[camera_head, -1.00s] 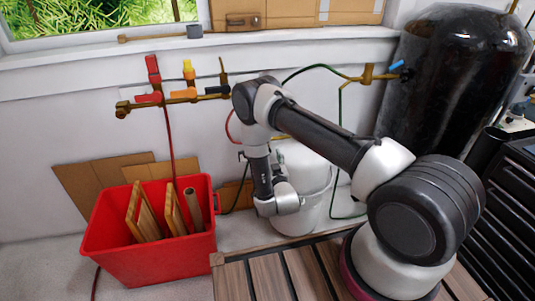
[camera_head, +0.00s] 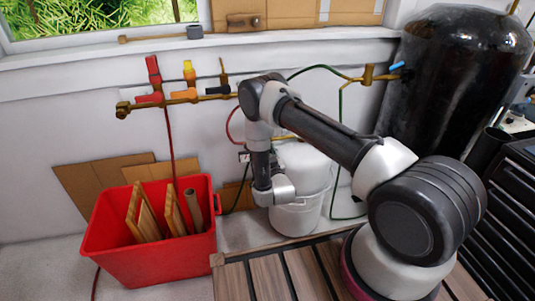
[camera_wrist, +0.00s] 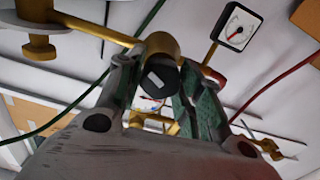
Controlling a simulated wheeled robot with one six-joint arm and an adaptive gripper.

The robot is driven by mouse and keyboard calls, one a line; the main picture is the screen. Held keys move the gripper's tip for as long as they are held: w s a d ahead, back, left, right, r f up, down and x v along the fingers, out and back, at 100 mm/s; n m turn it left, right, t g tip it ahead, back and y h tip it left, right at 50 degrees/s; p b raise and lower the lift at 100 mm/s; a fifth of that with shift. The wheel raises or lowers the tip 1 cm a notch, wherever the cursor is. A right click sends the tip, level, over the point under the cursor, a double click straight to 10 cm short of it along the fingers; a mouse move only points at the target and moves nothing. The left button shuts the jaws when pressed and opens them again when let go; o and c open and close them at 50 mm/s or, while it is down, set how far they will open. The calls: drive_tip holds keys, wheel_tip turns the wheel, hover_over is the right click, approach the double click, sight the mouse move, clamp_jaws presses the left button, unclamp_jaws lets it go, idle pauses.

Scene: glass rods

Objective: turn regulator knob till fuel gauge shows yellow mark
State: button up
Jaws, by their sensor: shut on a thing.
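In the wrist view, my gripper (camera_wrist: 164,78) has a finger on each side of the dark round regulator knob (camera_wrist: 160,78) and is shut on it. The knob has a white mark on its face and sits at the end of a brass body (camera_wrist: 162,46). The fuel gauge (camera_wrist: 237,27) is at the upper right, a square dark case with a white face and a thin red needle. Its yellow mark is too small to make out. In the head view, my arm hides the gripper and the knob.
A brass pipe with red and orange valves (camera_head: 189,95) runs along the wall. A red bin (camera_head: 140,262) with boards is at the left. A big black tank (camera_head: 450,75) stands at the right. Hoses hang nearby.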

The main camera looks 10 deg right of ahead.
drive_tip(key=shift+m, duration=0.3)
drive_tip(key=m, duration=1.3)
drive_tip(key=shift+d+f, duration=0.1)
idle(0.5)
drive_tip(key=o, duration=1)
drive_tip(key=shift+o, duration=0.2)
drive_tip(key=s, duration=1.2)
